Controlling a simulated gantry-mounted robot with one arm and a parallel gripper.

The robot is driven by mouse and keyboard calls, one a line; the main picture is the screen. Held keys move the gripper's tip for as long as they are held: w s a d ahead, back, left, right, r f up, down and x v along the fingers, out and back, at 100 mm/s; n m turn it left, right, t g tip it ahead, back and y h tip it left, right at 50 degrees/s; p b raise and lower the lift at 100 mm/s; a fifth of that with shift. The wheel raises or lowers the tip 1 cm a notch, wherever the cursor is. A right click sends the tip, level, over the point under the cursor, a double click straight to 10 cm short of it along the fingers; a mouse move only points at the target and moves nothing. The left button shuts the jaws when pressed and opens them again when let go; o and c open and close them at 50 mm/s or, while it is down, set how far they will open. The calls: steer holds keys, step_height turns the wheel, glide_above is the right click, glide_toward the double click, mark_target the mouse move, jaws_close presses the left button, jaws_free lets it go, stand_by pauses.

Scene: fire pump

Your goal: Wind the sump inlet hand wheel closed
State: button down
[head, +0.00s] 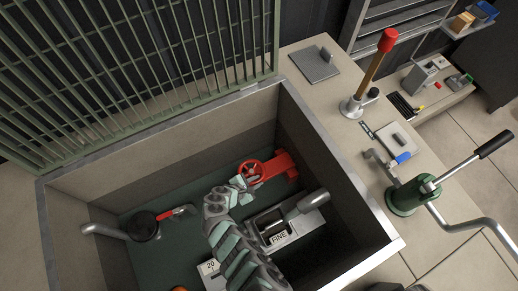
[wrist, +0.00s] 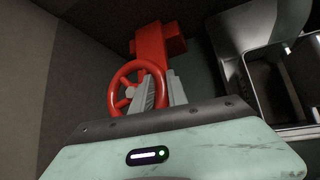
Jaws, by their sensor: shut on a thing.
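The red hand wheel (head: 252,172) sits on a red valve body (head: 281,167) inside the sump, near its far right corner. In the wrist view the wheel (wrist: 125,84) faces me, with the red valve body (wrist: 153,45) behind it. My gripper (head: 246,180) is at the near side of the wheel. In the wrist view my gripper (wrist: 161,92) is shut on the right part of the wheel rim, its grey fingers on either side of it.
A grey metal unit marked "FINE" (head: 279,238) stands right of my arm in the sump. A dark round fitting with a red lever (head: 178,211) is at the left. Sump walls (head: 320,150) close in around the wheel. A raised green grate (head: 140,70) stands behind.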

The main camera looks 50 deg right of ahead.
steer(key=shift+w+a+f+m+g+b, duration=0.4)
steer(key=shift+m+g+b, duration=0.45)
steer(key=shift+b, duration=0.3)
steer(key=m+g+b, duration=0.1)
steer(key=b, duration=0.2)
steer(key=w+a+m+g+y+b, duration=0.1)
steer(key=m+b, duration=0.1)
steer(key=b, duration=0.1)
steer(key=shift+a+f+m, duration=0.15)
steer(key=shift+m, duration=0.1)
steer(key=m+g+b, duration=0.1)
steer(key=b, duration=0.1)
steer(key=w+m+g+y+b, duration=0.1)
steer(key=b, duration=0.2)
steer(key=shift+a+f, duration=0.1)
steer(key=shift+a, duration=0.1)
steer(key=m+b, duration=0.1)
steer(key=b, duration=0.1)
steer(key=g+y+b, duration=0.1)
steer(key=b, duration=0.1)
steer(key=shift+w+a+m+b, duration=0.15)
steer(key=shift+w+m+b, duration=0.15)
steer(key=shift+w+m, duration=0.1)
steer(key=shift+w+r+m+g+y+b, duration=0.3)
steer(key=shift+m+y+b, duration=0.25)
steer(key=shift+b, duration=0.6)
steer(key=shift+s+a+r, duration=0.1)
steer(key=shift+r, duration=0.1)
